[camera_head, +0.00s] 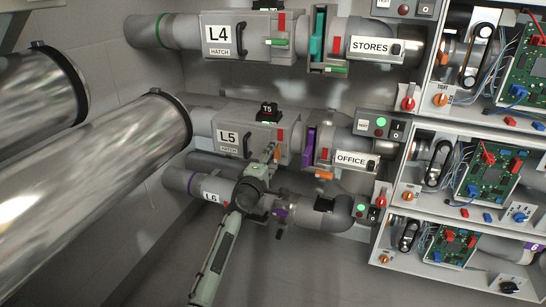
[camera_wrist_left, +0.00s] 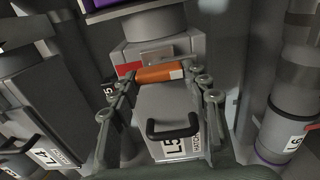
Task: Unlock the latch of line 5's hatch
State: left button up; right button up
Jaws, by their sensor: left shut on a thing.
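Line 5's hatch (camera_head: 236,128) is a grey box with an L5 label and a black handle on the middle pipe. In the left wrist view the hatch (camera_wrist_left: 168,108) fills the middle, with its black handle (camera_wrist_left: 174,130) toward me. The orange latch handle (camera_wrist_left: 160,74) lies across its far end, next to a red marker (camera_wrist_left: 129,69). My left gripper (camera_head: 272,152) is at the right end of the hatch. Its fingers (camera_wrist_left: 165,84) are shut on the latch handle, one at each end. In the head view my gripper hides most of the latch.
Line 4's hatch (camera_head: 226,38) is above and line 6's pipe (camera_head: 180,180) is below. A purple gate (camera_head: 309,142) stands right of the L5 hatch. Open electronics shelves (camera_head: 425,125) fill the right side.

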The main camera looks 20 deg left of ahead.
pick_arm(q)
jog(key=o, duration=1.2)
jog(key=shift+c, duration=0.2)
jog(key=s, duration=1.2)
jog(key=shift+a, duration=0.2)
